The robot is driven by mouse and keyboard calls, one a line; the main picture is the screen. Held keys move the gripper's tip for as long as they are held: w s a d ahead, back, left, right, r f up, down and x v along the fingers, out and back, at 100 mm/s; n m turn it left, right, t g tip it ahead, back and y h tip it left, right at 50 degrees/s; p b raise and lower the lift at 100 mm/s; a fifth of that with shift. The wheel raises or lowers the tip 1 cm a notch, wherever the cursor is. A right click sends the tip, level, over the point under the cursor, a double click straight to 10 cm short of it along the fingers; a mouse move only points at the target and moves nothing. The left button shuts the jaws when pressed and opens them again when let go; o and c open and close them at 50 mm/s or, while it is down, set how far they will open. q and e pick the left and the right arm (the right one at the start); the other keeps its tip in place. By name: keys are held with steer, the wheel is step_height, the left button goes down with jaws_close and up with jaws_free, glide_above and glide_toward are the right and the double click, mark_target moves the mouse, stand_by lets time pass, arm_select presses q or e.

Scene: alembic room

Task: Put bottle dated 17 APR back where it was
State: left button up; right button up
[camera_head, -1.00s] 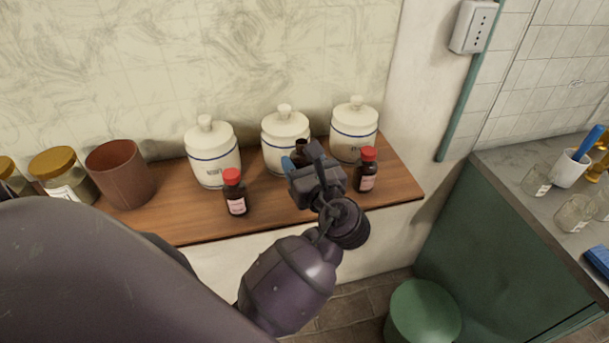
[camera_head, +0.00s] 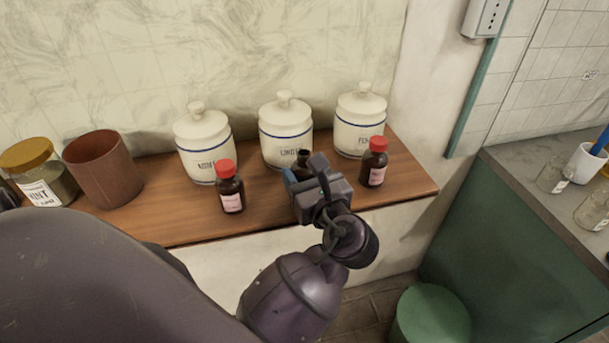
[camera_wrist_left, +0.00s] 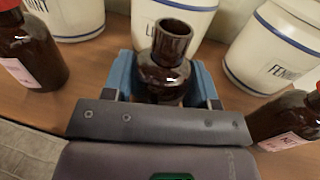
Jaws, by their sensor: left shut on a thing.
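In the left wrist view the blue fingers of my left gripper (camera_wrist_left: 165,78) are shut on both sides of the bottle (camera_wrist_left: 166,60), whose mouth is open. Its label is hidden, so no date can be read. Two red-capped brown bottles stand on the wooden shelf (camera_head: 180,225), one to the left (camera_head: 231,193) and one to the right (camera_head: 375,166). Their label dates are too small to read. My right gripper is out of view.
Three white canisters stand behind the bottles: left (camera_head: 205,145), middle (camera_head: 286,132), right (camera_head: 358,124). A brown cup (camera_head: 103,170) and a yellow-lidded jar (camera_head: 42,175) stand at the left. The shelf has bare room between the left capped bottle and my gripper.

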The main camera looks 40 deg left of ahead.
arm_select(q)
steer(key=shift+d, duration=0.1)
steer(key=o, duration=1)
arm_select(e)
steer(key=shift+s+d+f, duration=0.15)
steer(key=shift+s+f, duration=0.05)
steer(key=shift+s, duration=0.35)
